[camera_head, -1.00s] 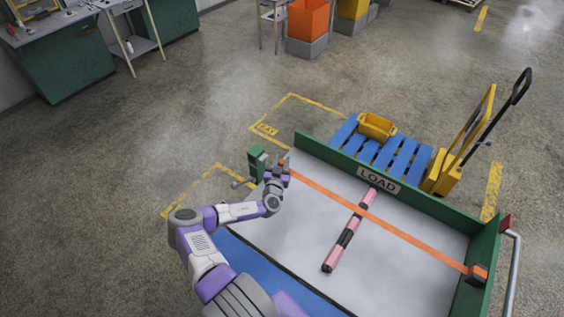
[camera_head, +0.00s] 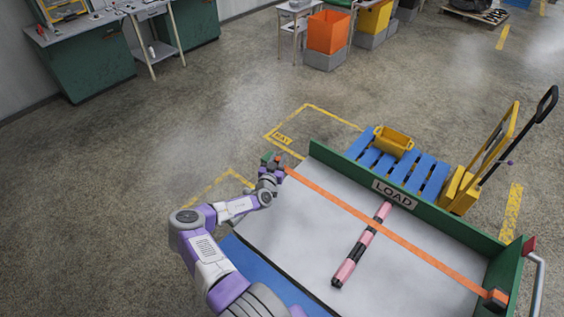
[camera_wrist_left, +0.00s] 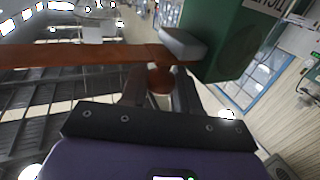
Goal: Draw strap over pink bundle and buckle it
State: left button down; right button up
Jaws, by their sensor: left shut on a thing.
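The orange strap (camera_head: 400,243) runs taut across the grey load bed, over the pink bundle (camera_head: 349,265). Its right end meets a dark block (camera_head: 495,298) at the bed's right side. The bundle is a pink rod with black bands, lying on the bed. My left gripper (camera_head: 274,167) is shut on the strap's left end at the bed's left edge, by a green post (camera_head: 266,158) that it mostly hides. In the left wrist view, the strap (camera_wrist_left: 90,54) reaches the fingers (camera_wrist_left: 160,85) beside a grey piece (camera_wrist_left: 183,43) on a green box (camera_wrist_left: 238,38). Whether they touch is unclear.
A green wall with a LOAD sign (camera_head: 394,193) borders the far side of the bed. Behind it are a blue pallet (camera_head: 425,174), a yellow bin (camera_head: 393,141) and a yellow pallet truck (camera_head: 462,190). The floor left of the bed is clear.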

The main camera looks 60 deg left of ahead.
pick_arm(q)
jog(key=c, duration=0.9)
grip_release()
jog(key=shift+a+r, duration=0.3)
jog(key=shift+a, duration=0.05)
jog(key=shift+d, duration=0.15)
jog(key=shift+s+f, duration=0.1)
jog(key=shift+s+d, duration=0.15)
jog(key=shift+d, duration=0.05)
jog(key=v, duration=0.7)
